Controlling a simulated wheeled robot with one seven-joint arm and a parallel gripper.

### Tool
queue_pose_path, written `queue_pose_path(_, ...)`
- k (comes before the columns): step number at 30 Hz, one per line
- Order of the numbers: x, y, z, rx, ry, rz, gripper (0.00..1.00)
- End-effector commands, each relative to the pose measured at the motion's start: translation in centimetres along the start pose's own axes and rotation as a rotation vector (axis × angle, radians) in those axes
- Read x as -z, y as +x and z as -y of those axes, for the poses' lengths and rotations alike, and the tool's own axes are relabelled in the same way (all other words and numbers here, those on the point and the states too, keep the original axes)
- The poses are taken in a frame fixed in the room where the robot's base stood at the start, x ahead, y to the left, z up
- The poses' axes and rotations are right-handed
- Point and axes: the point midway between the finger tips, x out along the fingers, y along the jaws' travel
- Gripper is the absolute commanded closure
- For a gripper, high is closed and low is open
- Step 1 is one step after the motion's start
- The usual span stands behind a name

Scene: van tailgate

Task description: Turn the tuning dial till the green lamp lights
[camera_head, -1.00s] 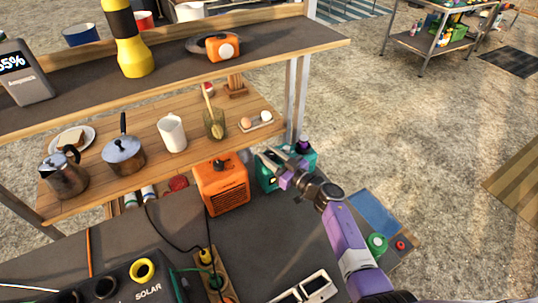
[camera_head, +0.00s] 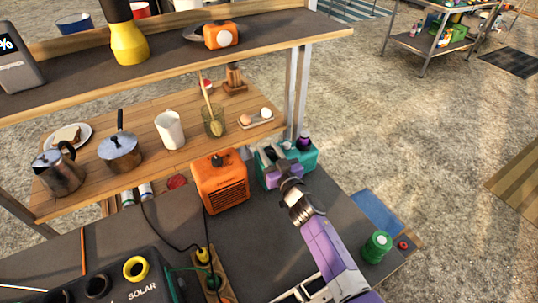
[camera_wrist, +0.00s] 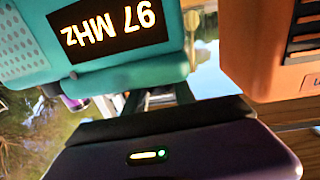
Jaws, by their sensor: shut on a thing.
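A teal radio (camera_head: 304,159) stands at the back of the dark worktop. In the wrist view the radio (camera_wrist: 110,65) appears upside down, and its lit display (camera_wrist: 112,25) reads 97 MHz. A dark purple knob (camera_head: 304,142) is on its top at the right; it shows partly in the wrist view (camera_wrist: 72,103). My gripper (camera_head: 270,153) is at the radio's top, left of that knob, with its jaws shut on the tuning dial, which the fingers hide. I cannot make out a lamp on the radio. A small green light shows on my dark gripper body in the wrist view.
An orange box with a grille (camera_head: 222,184) stands close to the left of the radio. A wooden shelf (camera_head: 160,150) with kitchen things is behind. A green jar (camera_head: 376,247) and red button (camera_head: 404,245) are at the right. A power station with cables is front left.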

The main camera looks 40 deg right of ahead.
Motion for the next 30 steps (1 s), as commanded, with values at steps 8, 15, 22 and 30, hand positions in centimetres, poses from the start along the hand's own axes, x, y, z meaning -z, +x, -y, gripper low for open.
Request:
queue_pose_path(8,0.1,0.0,0.0,-0.002,0.001,0.0,1.0)
queue_pose_path(15,0.1,0.0,0.0,-0.001,0.0,0.0,0.47)
queue_pose_path(22,0.0,-0.2,0.0,-0.001,0.0,0.002,0.47)
queue_pose_path(30,-0.1,-3.6,0.1,-0.001,0.002,0.004,0.47)
